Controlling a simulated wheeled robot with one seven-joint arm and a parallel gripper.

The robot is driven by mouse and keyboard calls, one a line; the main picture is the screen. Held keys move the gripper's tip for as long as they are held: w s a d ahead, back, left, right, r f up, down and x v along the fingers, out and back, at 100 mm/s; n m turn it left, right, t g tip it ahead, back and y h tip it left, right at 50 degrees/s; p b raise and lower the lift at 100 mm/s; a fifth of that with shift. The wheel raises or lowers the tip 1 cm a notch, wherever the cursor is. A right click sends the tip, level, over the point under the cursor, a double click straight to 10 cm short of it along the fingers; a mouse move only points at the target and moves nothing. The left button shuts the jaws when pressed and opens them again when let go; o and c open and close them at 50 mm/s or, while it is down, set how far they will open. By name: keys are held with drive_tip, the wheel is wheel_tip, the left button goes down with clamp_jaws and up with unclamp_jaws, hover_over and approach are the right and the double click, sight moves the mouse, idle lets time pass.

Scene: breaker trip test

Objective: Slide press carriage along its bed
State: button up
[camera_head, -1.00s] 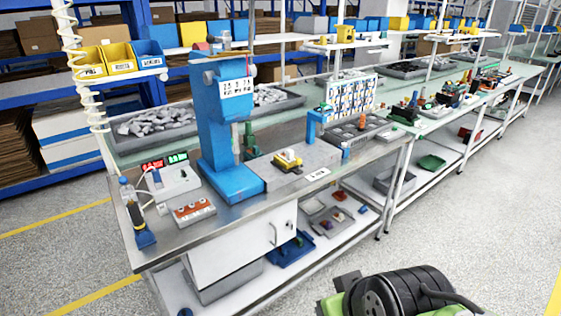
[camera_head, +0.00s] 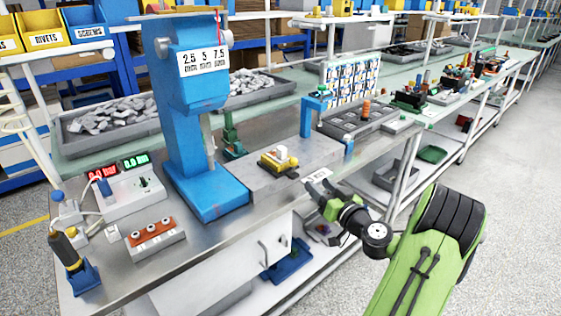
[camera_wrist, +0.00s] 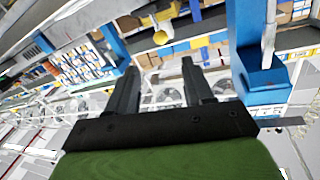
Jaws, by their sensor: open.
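The press carriage (camera_head: 279,161) is a small yellow block with a pale upright part and a dark front tab. It sits on the grey bed (camera_head: 262,182), to the right of the blue press (camera_head: 190,120). My gripper (camera_head: 317,190) is open and empty, in front of and to the right of the carriage, near the bench's front edge, apart from it. In the wrist view the two dark fingers of my gripper (camera_wrist: 158,75) stand apart with nothing between them. A yellow and pale part, probably the carriage (camera_wrist: 159,37), shows beyond the fingers. The blue press (camera_wrist: 258,70) stands at right there.
A blue arch (camera_head: 308,115) stands at the bed's right end, beside a grey tray (camera_head: 350,128). A meter box (camera_head: 130,190) with red and green displays and a breaker block (camera_head: 155,240) are at left. A soldering-iron-like tool (camera_head: 72,255) stands at the corner.

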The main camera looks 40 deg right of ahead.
sight(296, 164)
drive_tip(key=w, duration=0.4)
drive_tip(key=w+d+p, duration=0.1)
drive_tip(key=w, duration=0.4)
drive_tip(key=w+d, duration=0.1)
drive_tip(key=w, duration=0.4)
drive_tip(key=shift+w+d+p, duration=0.1)
drive_tip(key=shift+d+p, duration=0.05)
drive_tip(key=shift+p, duration=0.15)
clamp_jaws()
